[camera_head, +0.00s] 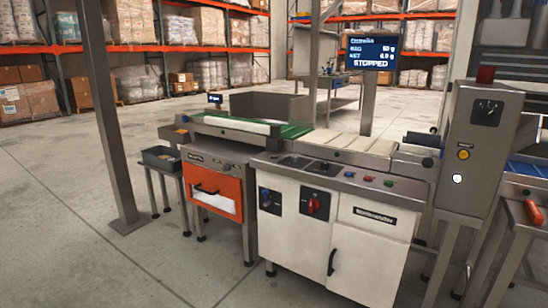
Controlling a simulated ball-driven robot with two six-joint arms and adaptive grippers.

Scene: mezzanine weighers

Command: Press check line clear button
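A grey control box (484,140) stands at the right, with a red beacon (485,74) on top. Its front carries a black rotary selector (487,112), a yellow button (463,154) and a bright white round button or lamp (457,178). The white checkweigher cabinet (360,240) has a row of small buttons on its top edge, including a red one (369,178) and a green one (389,183). No label readable here names the line clear button. The display (370,52) reads "STOPPED". Neither of my grippers is in view.
A conveyor (350,143) with a green belt (295,131) runs along the machine's top. A small table with a grey tray (160,157) stands left, near a steel post (104,110). A table with an orange object (534,212) is at right. The foreground floor is clear.

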